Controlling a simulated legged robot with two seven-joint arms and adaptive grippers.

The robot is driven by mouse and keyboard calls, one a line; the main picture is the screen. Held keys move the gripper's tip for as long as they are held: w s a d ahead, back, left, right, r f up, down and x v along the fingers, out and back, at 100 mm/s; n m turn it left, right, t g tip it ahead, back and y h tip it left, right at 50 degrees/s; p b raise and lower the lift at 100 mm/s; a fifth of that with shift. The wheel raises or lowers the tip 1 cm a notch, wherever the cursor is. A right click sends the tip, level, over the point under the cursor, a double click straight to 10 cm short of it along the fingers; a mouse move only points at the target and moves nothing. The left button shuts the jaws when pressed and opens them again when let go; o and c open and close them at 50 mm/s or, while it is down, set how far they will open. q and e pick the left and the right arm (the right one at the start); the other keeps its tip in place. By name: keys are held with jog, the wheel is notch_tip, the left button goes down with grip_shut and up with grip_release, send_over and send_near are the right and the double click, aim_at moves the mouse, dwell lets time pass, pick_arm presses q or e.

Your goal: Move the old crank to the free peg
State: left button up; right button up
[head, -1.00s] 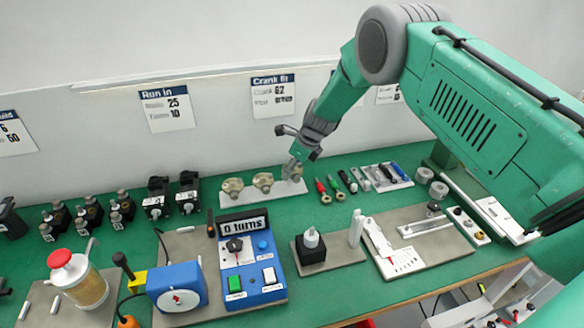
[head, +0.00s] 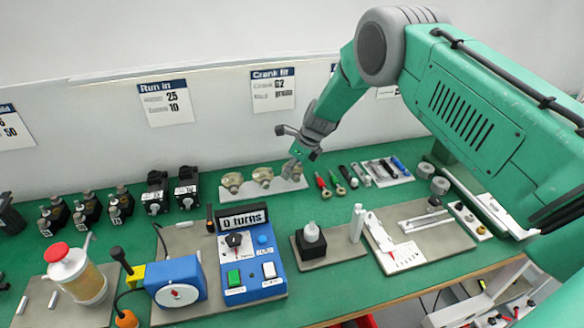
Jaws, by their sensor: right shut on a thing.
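A white strip (head: 247,196) at the back of the bench carries a row of dull brass-coloured cranks. One crank (head: 233,182) is at its left and another crank (head: 263,176) is in the middle. My right gripper (head: 294,164) is at the right end of the strip, pointing down. It is shut on a third brass-coloured crank (head: 291,171), which is partly hidden by the fingers and low over the strip. I cannot tell whether this crank touches the strip or a peg. No bare peg is clear at this size. My left gripper is out of view.
Screwdriver-like tools (head: 323,185) lie just right of the strip. A blue counter box (head: 248,262), a black block with a white top (head: 311,240) and a white gauge plate (head: 392,247) stand in front. Black motors (head: 187,187) stand left. Green bench shows between the strip and the front row.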

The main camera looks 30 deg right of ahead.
jog(key=shift+f, duration=0.1)
dwell(0.5)
jog(key=o, duration=1.3)
jog(key=v, duration=1.2)
jog(key=shift+w, duration=0.15)
